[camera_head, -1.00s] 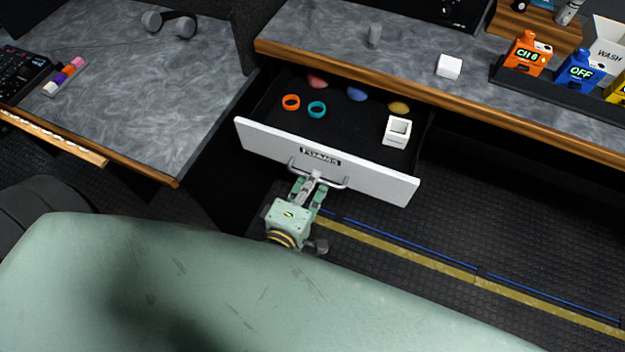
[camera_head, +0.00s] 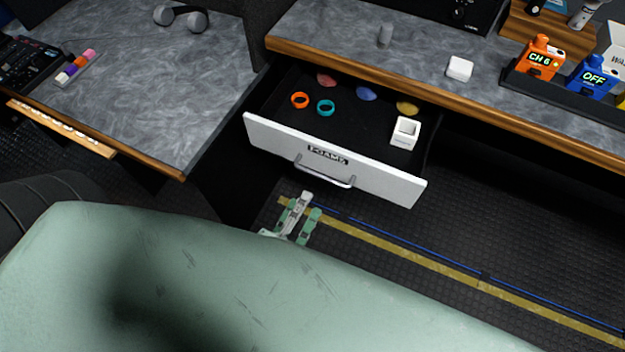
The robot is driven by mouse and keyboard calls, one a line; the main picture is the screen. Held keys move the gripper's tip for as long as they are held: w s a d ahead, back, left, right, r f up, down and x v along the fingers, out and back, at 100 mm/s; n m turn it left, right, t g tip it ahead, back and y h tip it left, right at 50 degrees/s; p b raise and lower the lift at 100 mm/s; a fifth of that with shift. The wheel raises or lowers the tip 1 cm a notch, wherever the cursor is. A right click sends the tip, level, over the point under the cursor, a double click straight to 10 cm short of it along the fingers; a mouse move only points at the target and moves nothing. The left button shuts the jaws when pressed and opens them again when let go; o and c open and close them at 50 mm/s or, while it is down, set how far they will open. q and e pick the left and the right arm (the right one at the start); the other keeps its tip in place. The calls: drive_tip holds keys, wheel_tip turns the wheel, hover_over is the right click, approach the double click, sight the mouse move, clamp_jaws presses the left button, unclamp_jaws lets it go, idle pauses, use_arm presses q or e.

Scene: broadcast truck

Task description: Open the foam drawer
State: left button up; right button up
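The foam drawer (camera_head: 385,185) has a white front with a label reading FOAMS and a metal bar handle (camera_head: 325,174). It stands pulled out from under the grey counter, its dark inside showing. Inside lie an orange ring (camera_head: 300,100), a teal ring (camera_head: 325,108), a white square box (camera_head: 405,133), and red, blue and yellow foam pieces near the back. My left gripper (camera_head: 306,208) is below and in front of the handle, apart from it. Its green fingers are spread with nothing between them. My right gripper is not in view.
The counter (camera_head: 420,65) with a wooden edge runs above the drawer, holding a small white box (camera_head: 459,68) and orange and blue packs. A second desk (camera_head: 150,90) stands at left. Patterned floor with yellow and blue lines is clear at right.

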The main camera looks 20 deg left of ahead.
use_arm(q)
drive_tip(key=shift+s+r, duration=0.2)
drive_tip(key=shift+s, duration=0.65)
drive_tip(key=shift+s+r, duration=0.15)
drive_tip(key=shift+s, duration=0.65)
drive_tip(key=s+f+m+g+h, duration=0.1)
drive_tip(key=s+f+m+g, duration=0.15)
drive_tip(key=f+m, duration=0.7)
drive_tip(key=s+f+m+g+h, duration=0.1)
drive_tip(key=f+m+g+h, duration=0.15)
drive_tip(key=f, duration=1.35)
drive_tip(key=s+a+f+m+g+y, duration=0.1)
drive_tip(key=s+a+f+m+g, duration=0.2)
drive_tip(key=s+f, duration=0.6)
drive_tip(key=s+a+f+m+g+y, duration=0.2)
drive_tip(key=s+a+f+m+g, duration=0.2)
drive_tip(key=s+f, duration=0.5)
drive_tip(key=f+m+g, duration=0.1)
drive_tip(key=g, duration=0.1)
drive_tip(key=shift+a+g, duration=0.25)
drive_tip(key=shift+g, duration=0.15)
